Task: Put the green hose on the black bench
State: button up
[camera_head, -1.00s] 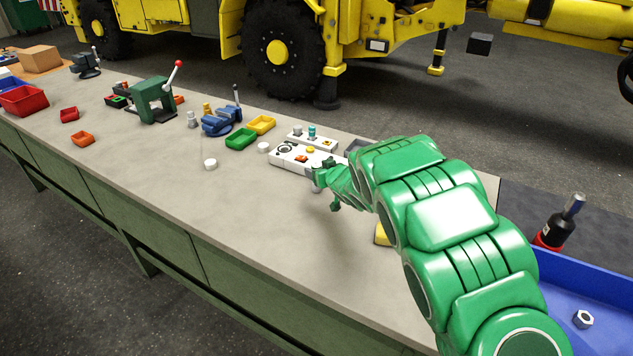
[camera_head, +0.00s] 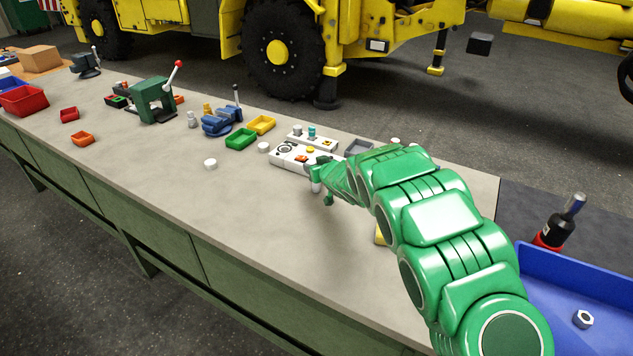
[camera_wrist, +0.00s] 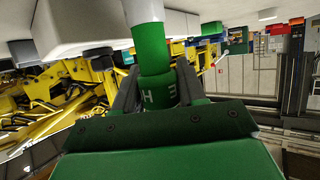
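My gripper (camera_head: 326,185) reaches over the grey bench (camera_head: 270,225), beside a white control box. In the wrist view, its dark fingers (camera_wrist: 158,92) close on both sides of a green cylinder with a pale end, which looks like the green hose (camera_wrist: 152,48). A dark surface at the right, beyond the grey bench's end, looks like the black bench (camera_head: 518,205).
The white control box (camera_head: 290,160) stands close behind the gripper. A grey tray (camera_head: 358,147) is beside it, partly behind my arm. A blue tray (camera_head: 575,262) with a nut and a black tool (camera_head: 556,228) occupy the dark surface. The grey bench's front middle is clear.

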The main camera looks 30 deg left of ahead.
grip_shut()
jog(key=shift+r, duration=0.1)
jog(key=shift+r, duration=0.6)
notch_tip(320, 180, up, 2)
jog(key=shift+r, duration=0.15)
jog(key=s+d+r, duration=0.9)
jog(key=s, duration=0.1)
jog(key=shift+s+r, duration=0.2)
jog(key=shift+s, duration=0.2)
